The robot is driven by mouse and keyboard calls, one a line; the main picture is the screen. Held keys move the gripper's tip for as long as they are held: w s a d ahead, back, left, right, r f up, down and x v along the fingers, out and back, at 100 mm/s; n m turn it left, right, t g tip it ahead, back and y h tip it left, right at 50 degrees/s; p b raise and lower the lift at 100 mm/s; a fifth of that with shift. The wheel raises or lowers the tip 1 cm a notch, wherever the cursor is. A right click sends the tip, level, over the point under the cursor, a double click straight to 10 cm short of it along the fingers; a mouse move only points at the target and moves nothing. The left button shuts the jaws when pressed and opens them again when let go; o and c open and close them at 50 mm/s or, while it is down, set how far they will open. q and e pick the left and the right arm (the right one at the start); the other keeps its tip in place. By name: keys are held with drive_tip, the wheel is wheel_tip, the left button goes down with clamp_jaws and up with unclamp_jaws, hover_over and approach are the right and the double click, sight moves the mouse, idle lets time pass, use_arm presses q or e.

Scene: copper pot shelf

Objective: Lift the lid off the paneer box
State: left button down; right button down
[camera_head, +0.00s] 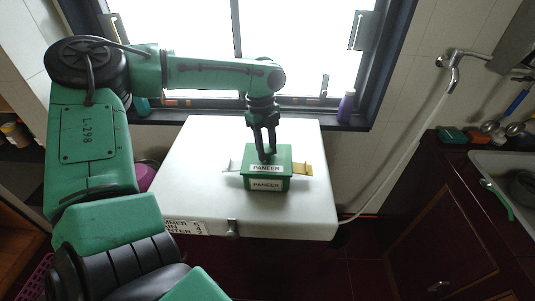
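The green paneer box (266,185) stands on the white worktop, with a white PANEER label on its front. Its green lid (285,157), which carries a second PANEER label, sits on top of the box with no clear gap showing. My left gripper (266,157) points straight down over the middle of the lid. Its dark fingers are close together, with their tips at the lid's top. Any knob there is hidden by the fingers, and I cannot tell whether they grip it. My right gripper is not in view.
The white worktop (205,150) is mostly clear around the box. A yellow item (304,169) sticks out at the box's right and a pale one (233,166) at its left. A purple bottle (346,106) stands on the window sill. A hose hangs at the right.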

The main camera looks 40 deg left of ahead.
sight(267, 149)
use_arm(q)
drive_tip(key=shift+r, duration=0.1)
wheel_tip(267, 149, up, 20)
